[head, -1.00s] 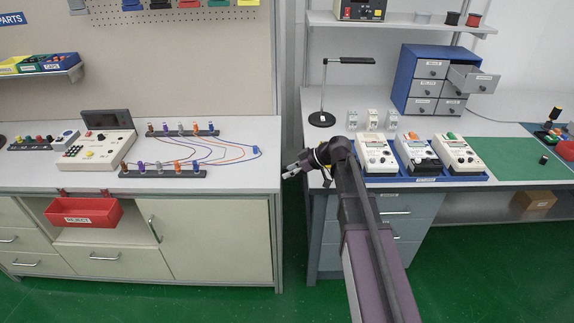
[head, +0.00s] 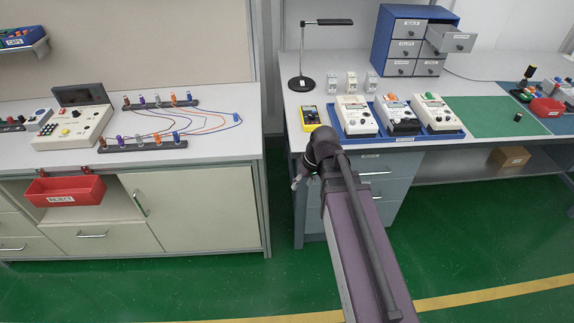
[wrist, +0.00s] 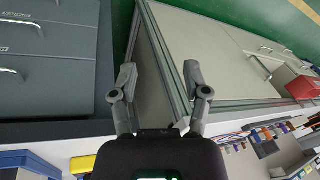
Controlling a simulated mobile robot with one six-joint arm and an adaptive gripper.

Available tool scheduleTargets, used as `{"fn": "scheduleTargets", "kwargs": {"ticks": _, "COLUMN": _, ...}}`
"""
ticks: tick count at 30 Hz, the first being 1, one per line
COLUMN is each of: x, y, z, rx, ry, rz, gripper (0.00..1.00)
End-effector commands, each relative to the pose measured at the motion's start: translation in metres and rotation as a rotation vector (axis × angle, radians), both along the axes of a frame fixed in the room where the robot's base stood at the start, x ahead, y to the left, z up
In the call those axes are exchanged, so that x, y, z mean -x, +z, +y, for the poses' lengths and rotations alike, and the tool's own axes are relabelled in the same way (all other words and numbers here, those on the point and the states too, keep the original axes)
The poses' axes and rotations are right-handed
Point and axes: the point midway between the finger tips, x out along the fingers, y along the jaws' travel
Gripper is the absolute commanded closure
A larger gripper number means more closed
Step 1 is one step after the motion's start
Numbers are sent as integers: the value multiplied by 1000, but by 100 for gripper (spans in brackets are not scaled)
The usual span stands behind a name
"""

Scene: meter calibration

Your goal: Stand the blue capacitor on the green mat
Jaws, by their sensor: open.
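The green mat (head: 482,122) lies on the right bench, right of a blue tray of meters. A small dark cylinder (head: 518,117) stands on it. A small blue part (head: 237,117) sits at the right end of the wires on the left bench; I cannot tell whether it is the blue capacitor. My gripper (head: 296,183) hangs in front of the gap between the benches, below the bench tops and far from the mat. In the wrist view my gripper (wrist: 160,75) has its fingers apart with nothing between them.
The blue tray (head: 396,138) holds three meters. A yellow meter (head: 310,117) lies to its left, near a lamp (head: 302,82). A blue drawer cabinet (head: 400,40) has one drawer open. A red reject bin (head: 65,190) hangs on the left bench. The floor in front is clear.

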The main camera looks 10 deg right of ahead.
Motion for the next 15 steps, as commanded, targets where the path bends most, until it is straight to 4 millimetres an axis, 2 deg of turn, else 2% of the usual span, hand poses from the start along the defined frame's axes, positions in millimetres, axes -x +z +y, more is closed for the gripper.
{"fn": "scheduleTargets", "kwargs": {"ticks": 1, "x": 17, "y": -2, "z": -7, "rx": 43, "ry": -57, "rz": 23, "gripper": 39}}
{"fn": "scheduleTargets", "kwargs": {"ticks": 6, "x": 45, "y": -6, "z": -30, "rx": 175, "ry": -236, "rz": 77, "gripper": 39}}
{"fn": "scheduleTargets", "kwargs": {"ticks": 10, "x": 56, "y": -7, "z": -40, "rx": 233, "ry": -317, "rz": 93, "gripper": 39}}
{"fn": "scheduleTargets", "kwargs": {"ticks": 15, "x": 60, "y": -7, "z": -44, "rx": 258, "ry": -353, "rz": 98, "gripper": 39}}
